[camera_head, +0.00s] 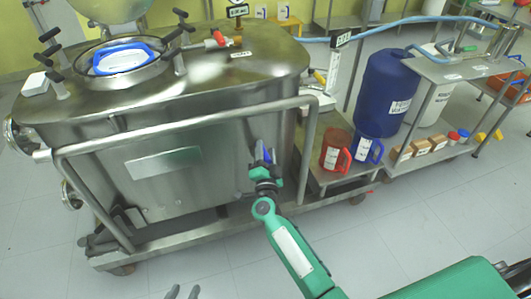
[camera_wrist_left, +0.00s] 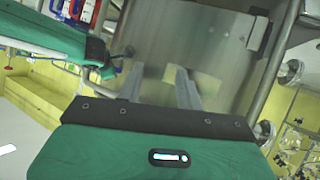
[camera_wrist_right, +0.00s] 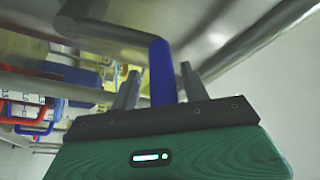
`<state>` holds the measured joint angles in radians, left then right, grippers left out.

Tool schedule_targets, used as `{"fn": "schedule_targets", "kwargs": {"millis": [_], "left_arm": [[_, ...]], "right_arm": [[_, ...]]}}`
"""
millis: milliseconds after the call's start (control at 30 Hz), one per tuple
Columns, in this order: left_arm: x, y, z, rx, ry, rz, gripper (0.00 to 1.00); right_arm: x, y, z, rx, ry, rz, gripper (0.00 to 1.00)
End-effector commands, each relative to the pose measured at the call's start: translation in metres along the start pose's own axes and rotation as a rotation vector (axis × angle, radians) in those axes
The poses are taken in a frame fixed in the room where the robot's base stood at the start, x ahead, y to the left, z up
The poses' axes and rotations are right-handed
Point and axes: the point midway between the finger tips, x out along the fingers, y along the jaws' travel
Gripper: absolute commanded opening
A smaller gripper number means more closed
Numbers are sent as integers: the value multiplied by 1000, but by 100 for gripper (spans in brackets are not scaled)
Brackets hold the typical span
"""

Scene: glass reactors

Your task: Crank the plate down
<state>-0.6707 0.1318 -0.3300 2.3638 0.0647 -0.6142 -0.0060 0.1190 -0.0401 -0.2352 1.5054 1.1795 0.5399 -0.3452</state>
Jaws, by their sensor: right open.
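A crank with a blue handle (camera_head: 262,156) sits at the right end of the steel vessel (camera_head: 200,150), beside the trolley rail. The handle (camera_wrist_right: 161,72) also shows in the right wrist view, joined to a grey metal arm. My right gripper (camera_head: 266,166) is at the handle, with its open fingers on either side of it; I cannot tell whether they touch it. My left gripper (camera_head: 183,291) is open and empty, low in front of the trolley. It also shows in the left wrist view (camera_wrist_left: 160,72), facing the vessel's side. I cannot identify the plate.
A tubular rail (camera_head: 180,127) runs along the vessel's front. The floor (camera_head: 60,225) at front left is clear.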

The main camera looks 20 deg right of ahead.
Motion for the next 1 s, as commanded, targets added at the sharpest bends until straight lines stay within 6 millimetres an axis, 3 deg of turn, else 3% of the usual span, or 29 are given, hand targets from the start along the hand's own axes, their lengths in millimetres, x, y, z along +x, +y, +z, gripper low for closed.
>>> {"fn": "schedule_targets", "kwargs": {"millis": [67,300,667,1000], "left_arm": [[0,0,0,0,-1,0,36],[0,-1,0,0,-4,-1,36],[-1,-3,0,1,-14,-7,36],[-6,-10,0,8,-70,-25,36]], "right_arm": [[0,0,0,0,0,0,46],[0,1,0,-1,0,1,0],[-2,1,3,-32,-1,-9,0],[-10,-7,22,-230,-5,-88,0]]}}
